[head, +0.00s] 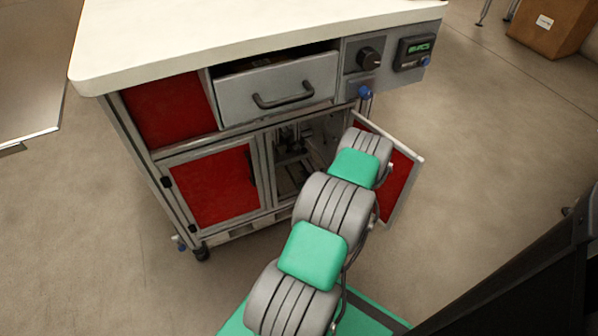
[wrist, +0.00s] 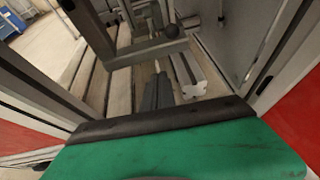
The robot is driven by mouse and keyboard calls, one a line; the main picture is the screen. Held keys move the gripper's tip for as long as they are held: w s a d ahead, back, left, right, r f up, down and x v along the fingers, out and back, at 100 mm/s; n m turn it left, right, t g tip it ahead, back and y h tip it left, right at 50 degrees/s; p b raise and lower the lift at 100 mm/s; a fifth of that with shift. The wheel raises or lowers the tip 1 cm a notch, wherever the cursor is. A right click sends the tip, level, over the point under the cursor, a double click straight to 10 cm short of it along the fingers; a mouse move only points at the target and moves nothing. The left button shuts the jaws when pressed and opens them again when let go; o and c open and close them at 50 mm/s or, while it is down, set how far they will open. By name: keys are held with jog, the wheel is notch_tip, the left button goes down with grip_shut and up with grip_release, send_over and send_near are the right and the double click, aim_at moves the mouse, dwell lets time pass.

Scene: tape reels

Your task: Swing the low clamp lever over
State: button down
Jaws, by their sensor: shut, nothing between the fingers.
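A dark round knob (wrist: 171,31) shows near the top of the wrist view, beside a grey crossbar (wrist: 150,52). It looks like the end of a clamp lever, but I cannot make out the lever's arm or which way it lies. My gripper (wrist: 158,77) points into the cabinet in the wrist view, its grey fingers shut and empty. It appears apart from the knob, nearer the camera. In the head view a grey clamp-like mechanism (head: 292,140) stands inside the cabinet. My arm reaches toward the opening there and hides my gripper.
The cabinet's right red door (head: 398,190) stands open beside my arm; the left red door (head: 210,186) is shut. A drawer (head: 280,88) sits above the opening, under the white worktop (head: 250,22). A pale profile (wrist: 190,75) lies right of my fingers. Cabinet walls are close on both sides.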

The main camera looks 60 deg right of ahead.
aim_at(290, 154)
jog(key=shift+d+f+b, duration=0.1)
jog(key=shift+f+b, duration=0.25)
jog(key=shift+w+d+r+t, duration=0.1)
jog(key=shift+w+r+t, duration=0.15)
jog(key=shift+t, duration=0.15)
jog(key=b+x, duration=0.2)
jog(key=x, duration=0.2)
jog(key=b+x, duration=0.1)
jog(key=x, duration=0.3)
jog(key=b+x, duration=0.2)
jog(key=x, duration=0.2)
jog(key=shift+w+d+r+b, duration=0.15)
jog(key=shift+w+r+b, duration=0.05)
jog(key=shift+w+b, duration=0.1)
jog(key=shift+w+d+r, duration=0.15)
jog(key=shift+w+d, duration=0.1)
jog(key=shift+w, duration=0.05)
